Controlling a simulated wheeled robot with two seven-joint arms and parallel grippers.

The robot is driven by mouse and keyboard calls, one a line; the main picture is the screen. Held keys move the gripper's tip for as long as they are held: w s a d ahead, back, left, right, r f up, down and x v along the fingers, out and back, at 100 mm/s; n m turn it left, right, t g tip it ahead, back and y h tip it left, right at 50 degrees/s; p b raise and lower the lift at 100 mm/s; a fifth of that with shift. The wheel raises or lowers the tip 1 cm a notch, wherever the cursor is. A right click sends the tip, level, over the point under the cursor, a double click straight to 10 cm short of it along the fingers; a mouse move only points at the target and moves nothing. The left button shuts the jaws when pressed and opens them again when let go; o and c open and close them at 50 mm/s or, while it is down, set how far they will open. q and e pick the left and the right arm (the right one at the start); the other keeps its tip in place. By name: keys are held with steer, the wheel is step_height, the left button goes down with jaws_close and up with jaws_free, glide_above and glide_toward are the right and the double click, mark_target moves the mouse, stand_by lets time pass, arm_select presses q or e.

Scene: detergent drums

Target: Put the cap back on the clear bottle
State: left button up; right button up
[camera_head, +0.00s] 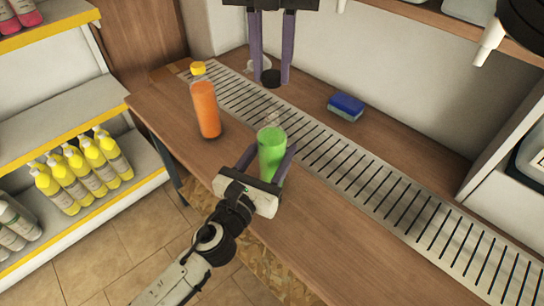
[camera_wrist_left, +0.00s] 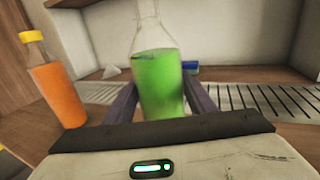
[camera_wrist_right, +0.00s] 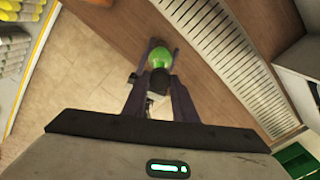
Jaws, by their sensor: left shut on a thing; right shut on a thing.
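The clear bottle (camera_head: 271,150), part filled with green liquid, is roughly upright at the counter's front side. Its neck is bare and see-through in the left wrist view (camera_wrist_left: 148,12). My left gripper (camera_head: 266,170) is shut around its body from the front. Its base is hidden in the head view. My right gripper (camera_head: 271,80) points down and is shut on the black cap (camera_head: 271,77). The cap is apart from the bottle in the head view. In the right wrist view the cap (camera_wrist_right: 159,82) overlaps the green bottle (camera_wrist_right: 161,57) beyond it.
An orange bottle (camera_head: 205,110) with a yellow cap stands left of the clear bottle. A slotted metal grate (camera_head: 345,165) runs along the wooden counter (camera_head: 350,235). A blue sponge (camera_head: 346,105) lies behind the grate. Shelves with yellow bottles (camera_head: 85,170) stand at left.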

glide_above(271, 127)
steer(key=w, duration=0.1)
steer(key=shift+w+d+f, duration=0.1)
steer(key=shift+w+f, duration=0.05)
steer(key=shift+f, duration=2.3)
steer(key=shift+f, duration=0.9)
steer(key=shift+f, duration=0.55)
steer(key=m, duration=1.2)
steer(key=shift+m, duration=0.3)
steer(key=m, duration=0.8)
steer(key=shift+s+a+f, duration=0.15)
steer(key=shift+s+a, duration=0.15)
steer(key=shift+s, duration=0.05)
steer(key=shift+w+d+m, duration=0.2)
steer(key=shift+m, duration=0.9)
